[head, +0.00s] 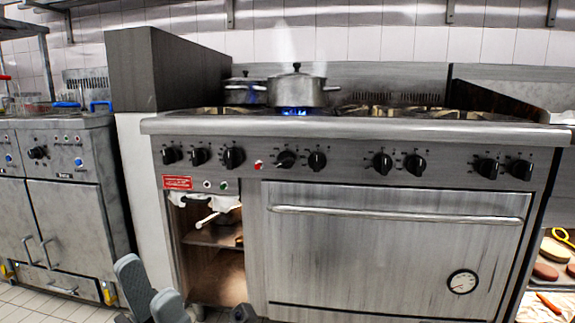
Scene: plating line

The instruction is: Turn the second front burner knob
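The stove's front panel (350,150) carries a row of black knobs. From the left they include a first knob (172,155), a second knob (199,156) and a third knob (233,158). Right of a red button are a fourth knob (286,159), which looks turned sideways, and another knob (317,160). More knobs sit farther right; which one the task means is not marked. My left gripper (147,280) is low at the bottom left, its two grey fingers apart and empty, below the panel and clear of all knobs. My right gripper does not show clearly.
A lidded steel pot (297,90) stands over a blue flame (294,112), with another pot (242,92) behind it. An oven handle (400,214) runs below the panel. An open cabinet (215,275) is at lower left. A tray of patties (546,271) is at right.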

